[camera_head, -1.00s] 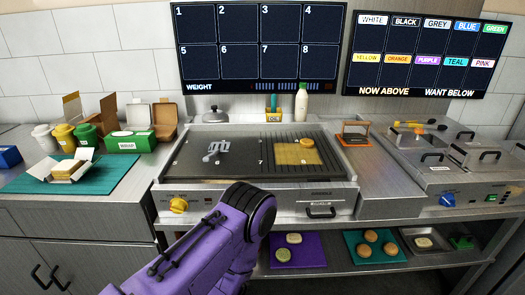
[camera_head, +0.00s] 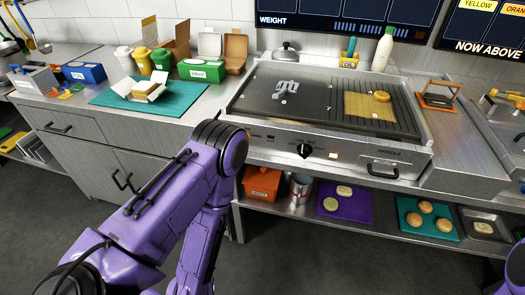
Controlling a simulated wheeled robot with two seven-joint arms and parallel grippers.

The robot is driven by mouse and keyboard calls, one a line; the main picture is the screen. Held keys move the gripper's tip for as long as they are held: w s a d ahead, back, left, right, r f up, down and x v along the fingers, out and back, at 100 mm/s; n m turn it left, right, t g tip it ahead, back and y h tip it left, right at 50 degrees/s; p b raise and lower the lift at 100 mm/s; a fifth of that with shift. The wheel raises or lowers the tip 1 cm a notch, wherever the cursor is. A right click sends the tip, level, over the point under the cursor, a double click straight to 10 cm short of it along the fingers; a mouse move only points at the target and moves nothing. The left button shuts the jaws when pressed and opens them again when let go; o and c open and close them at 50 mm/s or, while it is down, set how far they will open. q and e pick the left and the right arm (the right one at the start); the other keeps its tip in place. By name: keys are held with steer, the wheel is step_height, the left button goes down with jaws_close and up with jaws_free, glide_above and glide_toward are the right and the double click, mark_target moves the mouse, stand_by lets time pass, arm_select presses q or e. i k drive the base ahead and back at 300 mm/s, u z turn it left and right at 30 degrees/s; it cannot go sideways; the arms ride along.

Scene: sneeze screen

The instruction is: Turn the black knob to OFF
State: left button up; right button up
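The black knob (camera_head: 304,151) is on the front panel of the griddle (camera_head: 300,95), right of my purple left arm's elbow. It has a pale pointer mark, and the lettering around it is too small to read. A small lit square sits just right of the knob. My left arm comes in from the lower left, bends near the griddle's front left corner and drops down. Neither gripper shows. Only a purple piece of my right arm shows at the lower right edge. Nothing touches the knob.
A spatula-like grey tool and a yellow square with a bun lie on the griddle. A shelf below holds an orange box (camera_head: 261,183), a can (camera_head: 300,189), a purple mat (camera_head: 344,210) and a teal mat (camera_head: 425,232). The floor in front is clear.

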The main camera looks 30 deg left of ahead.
mark_target(304, 150)
steer(key=u, duration=0.5)
steer(key=k, duration=1.2)
steer(key=z, duration=1)
steer(key=i, duration=1.35)
steer(key=u, duration=0.5)
